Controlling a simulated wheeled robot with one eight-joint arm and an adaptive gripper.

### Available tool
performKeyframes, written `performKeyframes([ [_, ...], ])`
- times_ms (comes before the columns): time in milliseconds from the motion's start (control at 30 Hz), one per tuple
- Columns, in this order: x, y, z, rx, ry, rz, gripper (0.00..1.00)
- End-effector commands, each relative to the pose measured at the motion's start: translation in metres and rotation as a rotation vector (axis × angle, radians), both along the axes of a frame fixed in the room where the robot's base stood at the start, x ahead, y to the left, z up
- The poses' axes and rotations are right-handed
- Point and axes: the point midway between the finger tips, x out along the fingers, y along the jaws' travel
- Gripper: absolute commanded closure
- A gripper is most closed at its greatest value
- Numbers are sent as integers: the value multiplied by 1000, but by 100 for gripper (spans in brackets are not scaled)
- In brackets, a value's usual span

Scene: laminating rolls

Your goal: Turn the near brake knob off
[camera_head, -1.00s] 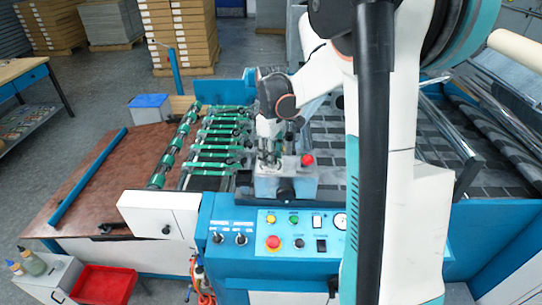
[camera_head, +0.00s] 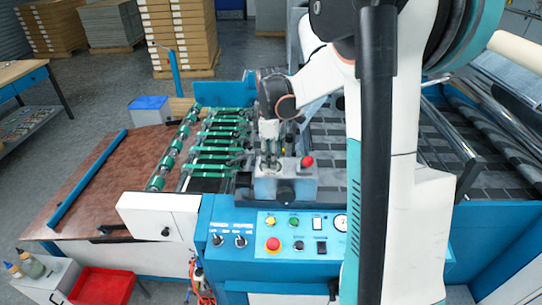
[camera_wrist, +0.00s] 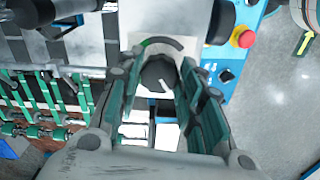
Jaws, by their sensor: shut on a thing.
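The near brake knob (camera_wrist: 155,73) is a round, dark grey knob on a pale plate with a curved green and dark scale above it in the wrist view. A short white mark shows near its lower right edge. My gripper (camera_wrist: 159,82) has one dark green finger on each side of the knob and is shut on it. In the head view my gripper (camera_head: 268,160) points down at the top of a grey-blue box (camera_head: 297,184), and the fingers hide the knob there.
A red ball-shaped knob (camera_head: 307,161) stands on the box's right side, close to my gripper. The control panel (camera_head: 258,221) with a red stop button (camera_head: 273,244) lies in front. Green-banded rollers (camera_head: 215,156) lie to the left.

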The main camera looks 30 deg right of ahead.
Motion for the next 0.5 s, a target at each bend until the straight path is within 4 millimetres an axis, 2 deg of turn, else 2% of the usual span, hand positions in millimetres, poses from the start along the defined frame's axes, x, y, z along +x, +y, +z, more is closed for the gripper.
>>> performKeyframes([
  [67, 0, 0, 0, 0, -1, 0, 90],
  [100, 1, 0, 0, 0, -1, 0, 57],
  [167, 0, 0, 0, 0, -1, 0, 45],
  [500, 0, 0, 1, 0, 0, -1, 45],
])
